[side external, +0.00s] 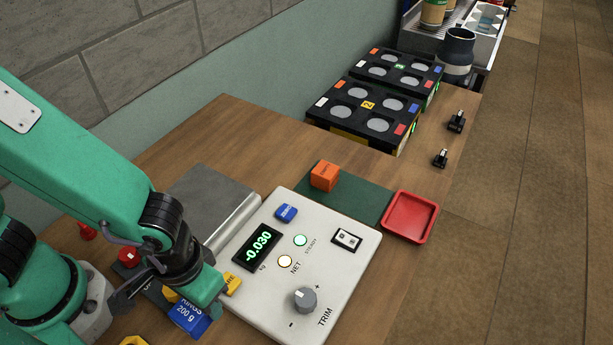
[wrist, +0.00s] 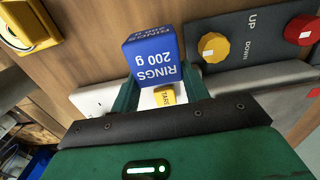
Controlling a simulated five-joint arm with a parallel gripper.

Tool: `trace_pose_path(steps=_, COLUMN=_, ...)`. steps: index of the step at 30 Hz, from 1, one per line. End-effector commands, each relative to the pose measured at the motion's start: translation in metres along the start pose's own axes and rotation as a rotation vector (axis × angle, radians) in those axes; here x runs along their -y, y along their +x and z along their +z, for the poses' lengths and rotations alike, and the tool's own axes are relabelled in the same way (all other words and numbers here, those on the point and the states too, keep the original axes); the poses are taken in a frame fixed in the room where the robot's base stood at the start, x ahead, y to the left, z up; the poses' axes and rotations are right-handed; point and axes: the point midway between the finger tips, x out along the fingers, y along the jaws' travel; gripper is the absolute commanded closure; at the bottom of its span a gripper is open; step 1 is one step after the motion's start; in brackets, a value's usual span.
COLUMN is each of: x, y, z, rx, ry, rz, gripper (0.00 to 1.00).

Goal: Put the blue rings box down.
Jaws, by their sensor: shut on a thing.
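The blue rings box (side external: 186,320), marked "RINGS 200 g", is between the fingers of my gripper (side external: 201,297) at the lower left of the side view. In the wrist view the box (wrist: 152,57) fills the space between the two green fingers of my gripper (wrist: 158,88), which is shut on it. The box is beside the scale's control panel (side external: 330,285), near its yellow TARE button (side external: 232,284). I cannot tell its exact height above the wooden table (side external: 190,125). My arm hides part of the area behind it.
The scale's grey metal plate (side external: 208,190) is bare where visible; its display (side external: 257,247) reads -0.030. A dark UP/DOWN panel (wrist: 255,40) has yellow and red knobs. An orange box (side external: 325,176) stands on a green mat (side external: 362,198) beside a red tray (side external: 409,216). Black racks (side external: 365,110) stand behind.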

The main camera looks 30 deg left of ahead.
Motion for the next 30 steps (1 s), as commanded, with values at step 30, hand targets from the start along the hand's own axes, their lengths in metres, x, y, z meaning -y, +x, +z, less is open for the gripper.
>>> trace_pose_path(steps=30, x=0.0, y=-0.056, z=0.0, rx=0.0, ry=0.0, rz=0.0, gripper=0.87)
